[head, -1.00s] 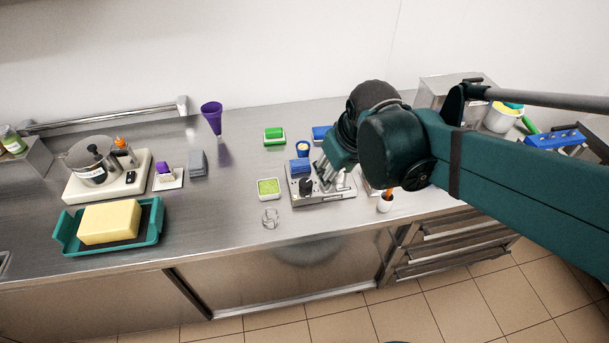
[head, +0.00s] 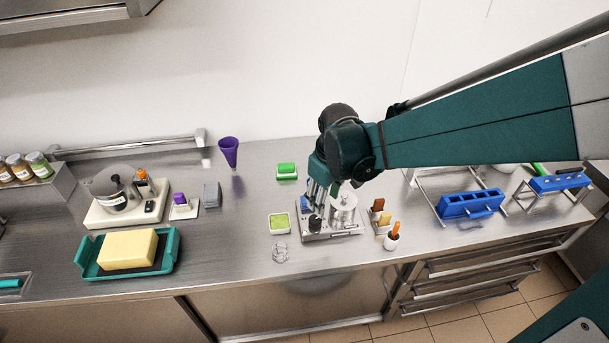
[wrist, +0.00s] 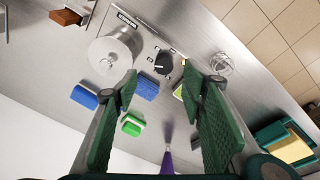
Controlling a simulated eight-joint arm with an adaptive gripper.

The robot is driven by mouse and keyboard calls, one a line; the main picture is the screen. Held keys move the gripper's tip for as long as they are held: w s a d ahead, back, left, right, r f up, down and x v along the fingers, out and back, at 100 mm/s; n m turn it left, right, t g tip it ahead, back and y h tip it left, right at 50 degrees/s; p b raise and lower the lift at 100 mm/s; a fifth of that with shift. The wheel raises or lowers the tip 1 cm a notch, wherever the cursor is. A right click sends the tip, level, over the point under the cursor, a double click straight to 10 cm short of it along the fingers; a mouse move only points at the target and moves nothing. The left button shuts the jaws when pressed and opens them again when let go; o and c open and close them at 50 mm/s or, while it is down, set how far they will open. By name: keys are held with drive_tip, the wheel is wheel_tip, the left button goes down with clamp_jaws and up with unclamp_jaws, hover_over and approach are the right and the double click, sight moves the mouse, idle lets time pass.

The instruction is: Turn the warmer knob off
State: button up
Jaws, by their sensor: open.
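The warmer (head: 348,236) is a flat steel unit on the counter, with a black knob (head: 315,224) at its left end. A shiny metal cylinder (head: 343,212) stands on its right part. In the wrist view the black knob (wrist: 162,64) sits on a dial plate with printed marks, beside the cylinder (wrist: 112,52). My gripper (head: 320,200) is above the warmer's left part, pointing down. In the wrist view my gripper (wrist: 163,88) has its fingers wide apart and empty, with the knob showing beyond the gap between the tips. I see no contact with the knob.
A green-filled dish (head: 279,223) and a clear ring-like item (head: 280,253) lie left of the warmer. A white cup with an orange handle (head: 392,238) stands to its right. A blue block (wrist: 83,97) lies close behind.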

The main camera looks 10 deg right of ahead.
sight(314, 218)
drive_tip(key=shift+w+a+f+n+g+p, duration=0.3)
drive_tip(key=shift+w+a+f+n+p, duration=0.1)
drive_tip(key=shift+w+f+p, duration=0.3)
drive_tip(key=shift+w+a+f+n+g+p, duration=0.35)
drive_tip(key=shift+w+a+f+p, duration=0.1)
drive_tip(key=shift+f, duration=0.3)
drive_tip(key=shift+w+a+f+n+g+p, duration=0.25)
drive_tip(key=shift+w+a+f+n+p, duration=0.1)
drive_tip(key=shift+w+f+p, duration=0.35)
drive_tip(key=shift+s+f, duration=0.1)
drive_tip(key=shift+f, duration=0.15)
drive_tip(key=shift+f, duration=3.75)
drive_tip(key=c, duration=0.9)
